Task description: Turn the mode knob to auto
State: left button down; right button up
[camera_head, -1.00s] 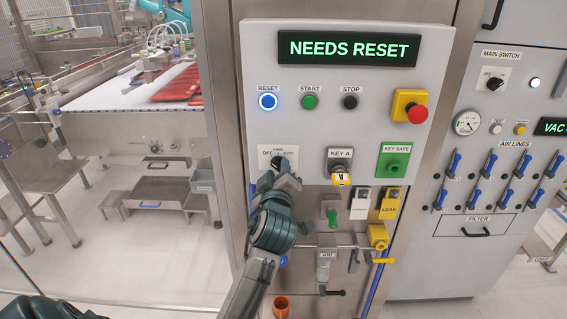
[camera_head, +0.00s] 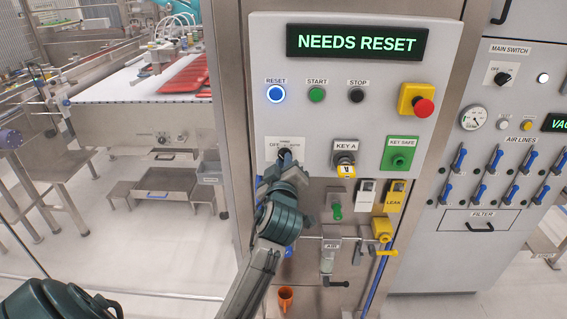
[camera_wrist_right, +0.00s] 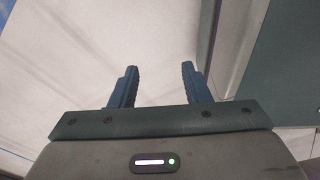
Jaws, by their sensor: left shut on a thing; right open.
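The mode knob (camera_head: 283,153) is a small dark knob on a white plate (camera_head: 271,146) at the lower left of the grey control panel. OFF shows on the plate's left; the lettering on its right is partly covered. My left gripper (camera_head: 286,161) reaches up from below and is shut on the knob. The gripper hides much of the knob, so its pointing direction cannot be told. In the right wrist view, my right gripper (camera_wrist_right: 156,84) is open, with nothing between its fingers.
The display (camera_head: 356,43) reads NEEDS RESET. The blue RESET button (camera_head: 275,94) is lit above the knob. Key A (camera_head: 345,171) sits close right of my left gripper.

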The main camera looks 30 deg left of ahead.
pick_arm(q)
jog(key=shift+r+m+p, duration=0.15)
jog(key=shift+m+p, duration=2.1)
jog(key=shift+m, duration=1.85)
jog(key=shift+r+m+p, duration=0.1)
jog(key=shift+m+p, duration=2.1)
jog(key=shift+m, duration=1.9)
pick_arm(e)
notch_tip(320, 180, up, 9)
jog(key=s, duration=0.1)
jog(key=shift+s+d+f, duration=0.15)
jog(key=shift+s+d, duration=0.2)
jog(key=shift+s, duration=0.05)
pick_arm(q)
jog(key=shift+m, duration=0.3)
pick_arm(e)
jog(key=shift+d, duration=0.25)
pick_arm(q)
jog(key=c, duration=1.4)
grip_release()
jog(key=shift+w+f, duration=0.1)
jog(key=b+v, duration=0.3)
jog(key=v, duration=0.7)
jog(key=shift+s+f, duration=0.15)
jog(key=shift+s, duration=0.15)
pick_arm(e)
jog(key=shift+a+f, duration=0.2)
jog(key=shift+f, duration=1.3)
